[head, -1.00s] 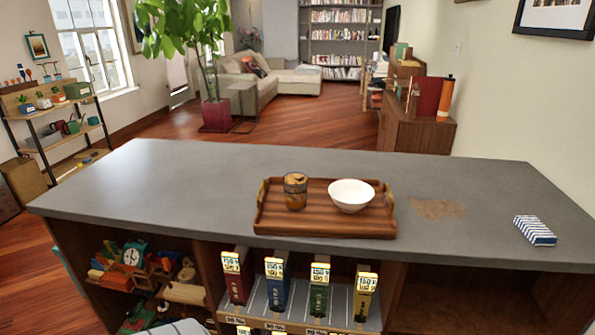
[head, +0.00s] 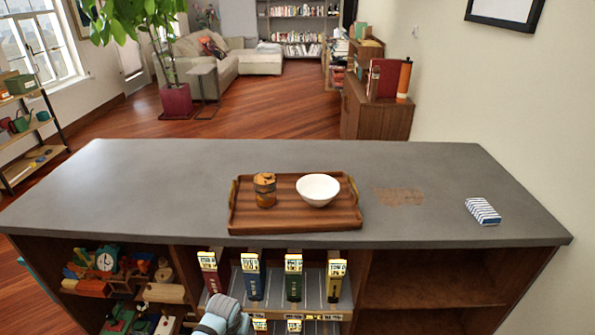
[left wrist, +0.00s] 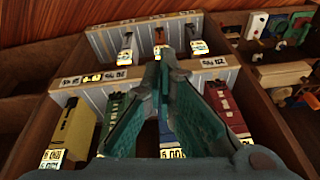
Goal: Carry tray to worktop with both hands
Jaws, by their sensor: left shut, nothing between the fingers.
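The wooden tray (head: 288,223) lies flat on the grey worktop (head: 130,190), close to its front edge. It has brass-coloured handles at its left and right ends. A brown jar or glass (head: 265,190) and a white bowl (head: 318,190) stand on it. My left gripper (left wrist: 168,62) shows in the left wrist view with its teal fingers together, empty, in front of the shelf compartment below the worktop. It is apart from the tray. Part of my left arm shows at the bottom of the head view. My right gripper is in neither view.
Below, coloured binders (head: 293,282) with labels fill the middle compartment and toys (head: 106,262) the left one. The worktop's left side is clear.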

